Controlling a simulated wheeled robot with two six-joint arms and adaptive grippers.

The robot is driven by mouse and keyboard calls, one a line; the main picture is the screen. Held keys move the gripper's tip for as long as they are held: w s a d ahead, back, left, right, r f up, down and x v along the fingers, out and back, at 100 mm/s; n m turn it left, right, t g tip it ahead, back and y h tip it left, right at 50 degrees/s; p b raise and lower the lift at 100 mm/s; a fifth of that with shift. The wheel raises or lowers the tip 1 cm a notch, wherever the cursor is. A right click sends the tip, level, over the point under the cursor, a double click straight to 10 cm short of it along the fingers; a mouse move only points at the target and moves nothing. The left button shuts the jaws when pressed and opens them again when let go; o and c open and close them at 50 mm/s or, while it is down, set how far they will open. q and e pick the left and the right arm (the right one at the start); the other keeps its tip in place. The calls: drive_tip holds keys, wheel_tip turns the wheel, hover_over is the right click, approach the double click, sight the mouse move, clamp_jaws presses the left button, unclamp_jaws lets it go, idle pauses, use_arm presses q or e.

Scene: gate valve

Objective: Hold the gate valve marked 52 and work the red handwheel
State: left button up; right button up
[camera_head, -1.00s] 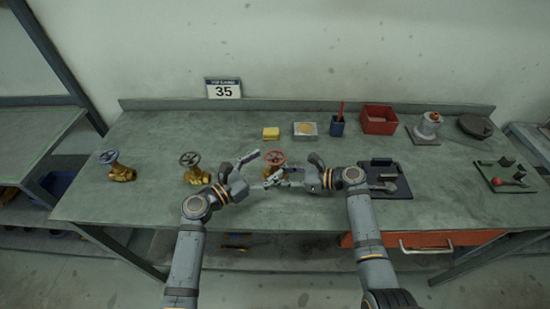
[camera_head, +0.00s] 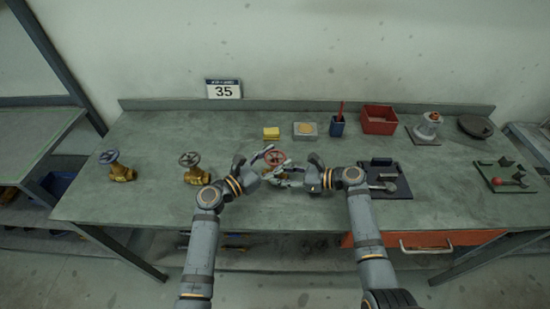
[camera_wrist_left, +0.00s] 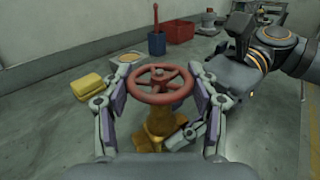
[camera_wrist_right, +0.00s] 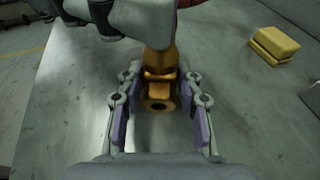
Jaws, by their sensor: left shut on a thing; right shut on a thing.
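The gate valve with the red handwheel (camera_head: 274,157) stands upright near the bench's front middle; my grippers partly cover it in the head view. In the left wrist view, the red handwheel (camera_wrist_left: 160,84) sits above the brass body (camera_wrist_left: 158,122), between the fingers of my left gripper (camera_wrist_left: 160,92), which is shut on the wheel's rim. My right gripper (camera_wrist_right: 160,110) is shut on the brass body (camera_wrist_right: 160,84) lower down, with a finger on each side. No number is readable on this valve.
Two other brass valves, one with a blue-grey wheel (camera_head: 122,172) and one with a dark wheel (camera_head: 195,174), stand left. A sign reading 35 (camera_head: 224,89) is behind. A yellow block (camera_head: 271,133), red bin (camera_head: 379,120) and dark tray (camera_head: 388,180) are nearby.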

use_arm(q)
drive_tip(key=m+g+h, duration=0.2)
drive_tip(key=g, duration=0.1)
drive_tip(key=shift+m+g, duration=0.3)
drive_tip(key=shift+m, duration=0.1)
drive_tip(key=shift+m+g+h, duration=0.8)
drive_tip(key=shift+g, duration=0.3)
drive_tip(key=o, duration=1.2)
drive_tip(key=shift+c, duration=0.2)
drive_tip(key=shift+a, duration=0.1)
drive_tip(key=v, duration=1.2)
